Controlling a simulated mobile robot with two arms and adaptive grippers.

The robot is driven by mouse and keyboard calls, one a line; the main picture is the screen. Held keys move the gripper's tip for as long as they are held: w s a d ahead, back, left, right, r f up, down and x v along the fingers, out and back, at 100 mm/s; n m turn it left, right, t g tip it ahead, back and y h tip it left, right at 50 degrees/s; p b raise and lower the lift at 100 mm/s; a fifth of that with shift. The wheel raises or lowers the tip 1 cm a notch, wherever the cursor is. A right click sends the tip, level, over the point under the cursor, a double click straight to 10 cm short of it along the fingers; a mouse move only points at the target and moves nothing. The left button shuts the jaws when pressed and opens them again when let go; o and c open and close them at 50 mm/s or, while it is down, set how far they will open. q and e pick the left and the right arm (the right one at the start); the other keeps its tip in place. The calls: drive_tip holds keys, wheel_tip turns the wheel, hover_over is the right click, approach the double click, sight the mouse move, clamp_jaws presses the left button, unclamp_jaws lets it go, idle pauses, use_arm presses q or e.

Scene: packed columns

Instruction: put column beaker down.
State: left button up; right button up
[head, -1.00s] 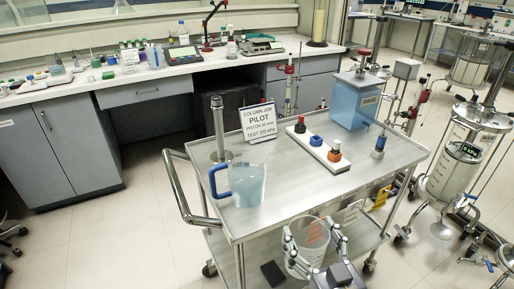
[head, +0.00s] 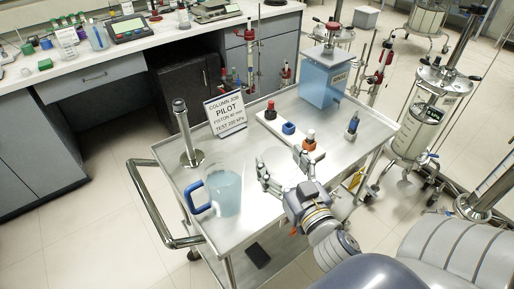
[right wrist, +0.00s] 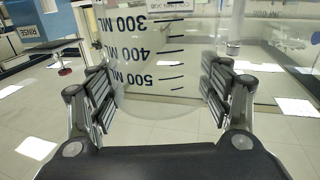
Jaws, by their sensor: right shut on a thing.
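My right gripper (head: 284,168) is over the steel cart top, to the right of the jug, and shut on the clear column beaker (head: 278,160). The beaker is very faint in the head view. In the right wrist view the beaker (right wrist: 160,65) fills the space between the finger pads, with its dark 300, 400 and 500 ML marks showing. It looks empty. I cannot tell whether its base touches the cart top (head: 245,229). My left gripper is not in view.
A blue-handled jug (head: 225,190) of pale liquid stands left of the beaker. Behind are a metal post on a round base (head: 186,140), a job sign (head: 226,114), a white block with coloured caps (head: 289,130) and a blue rinse tank (head: 322,82).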

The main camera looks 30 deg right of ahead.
drive_tip(key=w+d+f+p, duration=0.1)
drive_tip(key=w+f, duration=0.3)
drive_tip(key=w, duration=0.6)
drive_tip(key=shift+w+d+f+p, duration=0.25)
drive_tip(key=shift+w+p, duration=0.1)
drive_tip(key=shift+p, duration=0.1)
drive_tip(key=shift+f, duration=0.25)
drive_tip(key=o, duration=1.1)
drive_tip(key=shift+r, duration=0.15)
